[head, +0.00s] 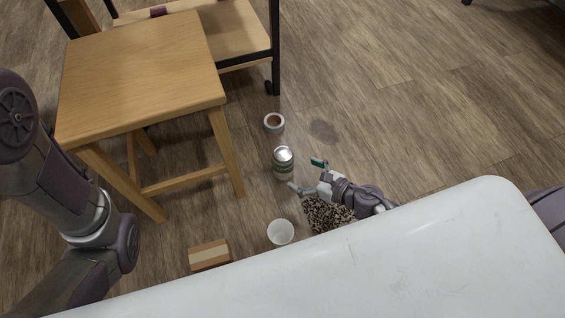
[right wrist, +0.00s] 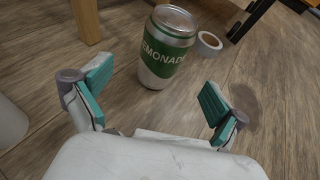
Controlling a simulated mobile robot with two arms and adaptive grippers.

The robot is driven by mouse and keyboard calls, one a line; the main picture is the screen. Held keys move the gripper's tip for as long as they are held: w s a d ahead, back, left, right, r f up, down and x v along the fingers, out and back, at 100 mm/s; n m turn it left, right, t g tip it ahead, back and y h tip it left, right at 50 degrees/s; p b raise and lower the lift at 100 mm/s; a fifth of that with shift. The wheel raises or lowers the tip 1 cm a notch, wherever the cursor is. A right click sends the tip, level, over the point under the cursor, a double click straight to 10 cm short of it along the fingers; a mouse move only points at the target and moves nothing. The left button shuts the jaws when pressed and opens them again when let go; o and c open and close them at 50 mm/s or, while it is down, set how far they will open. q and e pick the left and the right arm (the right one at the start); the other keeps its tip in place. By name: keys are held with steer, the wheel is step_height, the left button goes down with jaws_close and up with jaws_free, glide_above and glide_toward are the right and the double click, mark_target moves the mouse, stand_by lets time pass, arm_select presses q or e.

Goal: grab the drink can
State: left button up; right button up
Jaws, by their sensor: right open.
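The drink can (head: 283,162) stands upright on the wooden floor, right of the stool. In the right wrist view the can (right wrist: 166,50) is silver and green with "LEMONADE" lettering, upright ahead of the fingers. My right gripper (head: 305,176) is open and empty, low over the floor just right of and nearer than the can. In the right wrist view its teal-padded fingers (right wrist: 157,101) are spread wide, with the can beyond the tips and apart from them. My left arm shows at the left of the head view, but its gripper is out of view.
A tape roll (head: 274,123) lies behind the can. A white cup (head: 280,232), a brown speckled object (head: 327,214) and a striped box (head: 209,254) are nearer. A wooden stool (head: 145,75) stands left. Bare floor (head: 430,110) lies to the right.

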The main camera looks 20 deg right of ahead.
mark_target(284, 163)
steer(key=x, duration=0.2)
steer(key=shift+w+a+f, duration=0.1)
steer(key=shift+w+a, duration=0.05)
steer(key=shift+w, duration=0.2)
steer(key=b+x, duration=0.2)
steer(key=x, duration=0.3)
steer(key=shift+w, duration=0.25)
steer(key=c, duration=0.9)
